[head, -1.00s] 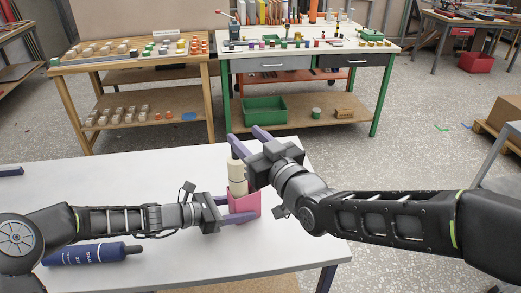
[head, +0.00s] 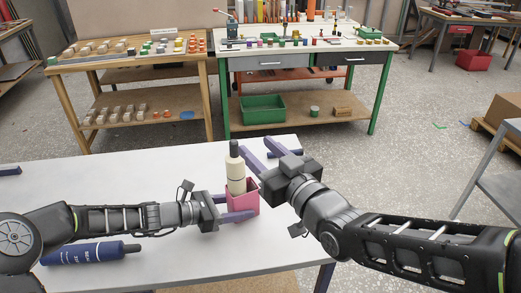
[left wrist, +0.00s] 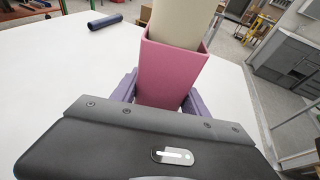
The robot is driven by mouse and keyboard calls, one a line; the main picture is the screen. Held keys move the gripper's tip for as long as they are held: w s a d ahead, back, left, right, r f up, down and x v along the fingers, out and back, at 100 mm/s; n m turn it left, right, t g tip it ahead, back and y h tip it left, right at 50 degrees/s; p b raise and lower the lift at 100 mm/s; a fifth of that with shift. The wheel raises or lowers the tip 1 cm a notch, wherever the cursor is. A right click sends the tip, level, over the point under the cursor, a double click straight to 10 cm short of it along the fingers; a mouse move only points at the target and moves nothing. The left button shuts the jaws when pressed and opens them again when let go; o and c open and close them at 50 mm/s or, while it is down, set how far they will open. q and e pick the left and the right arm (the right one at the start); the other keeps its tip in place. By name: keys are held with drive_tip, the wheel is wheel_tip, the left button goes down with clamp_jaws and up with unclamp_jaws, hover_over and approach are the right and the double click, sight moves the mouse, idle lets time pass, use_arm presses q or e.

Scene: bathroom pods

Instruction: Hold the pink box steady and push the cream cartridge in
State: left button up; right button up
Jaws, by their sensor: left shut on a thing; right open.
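The pink box (head: 250,201) stands upright on the white table, and it also shows in the left wrist view (left wrist: 170,75). The cream cartridge (head: 236,172) stands upright, its lower part inside the box and its upper part with a black top above the rim. The cartridge also shows in the left wrist view (left wrist: 181,22), its top cut off. My left gripper (head: 238,207) is shut on the box from the left, a finger on each side. My right gripper (head: 256,142) is open and empty, just right of the cartridge and apart from it.
A dark blue bottle (head: 85,253) lies on the white table (head: 150,180) at the front left, beneath my left arm. The table's right edge is close to the box. Two workbenches with small parts stand beyond, with a green bin (head: 263,109) on a lower shelf.

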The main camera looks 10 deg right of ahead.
idle(0.4)
use_arm(q)
drive_tip(key=o, duration=1.4)
drive_tip(key=v, duration=1.2)
